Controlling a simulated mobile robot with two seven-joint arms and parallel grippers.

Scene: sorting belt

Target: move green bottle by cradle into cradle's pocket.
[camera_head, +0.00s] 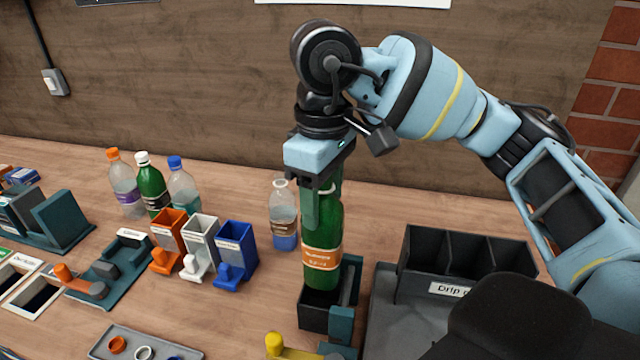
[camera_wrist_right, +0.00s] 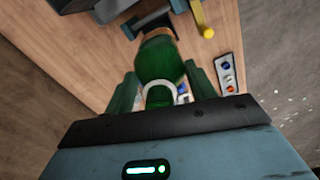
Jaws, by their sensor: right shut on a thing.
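A green bottle (camera_head: 323,240) with an orange label stands upright at the dark cradle (camera_head: 345,318), its bottom at the cradle's pocket. Whether it rests on the pocket floor is hidden by the front wall. My right gripper (camera_head: 322,205) points down and is shut on the upper part of this bottle. In the right wrist view the green bottle (camera_wrist_right: 160,62) shows between the two green fingers, and part of the cradle (camera_wrist_right: 150,18) shows beyond it. My left gripper is not in view.
A clear bottle (camera_head: 284,215) stands just left of the held bottle. Orange, white and blue bins (camera_head: 236,250) stand further left, with several bottles behind them. A dark divided drip rack (camera_head: 465,262) stands close on the right. A yellow-knobbed part (camera_head: 280,345) is in front.

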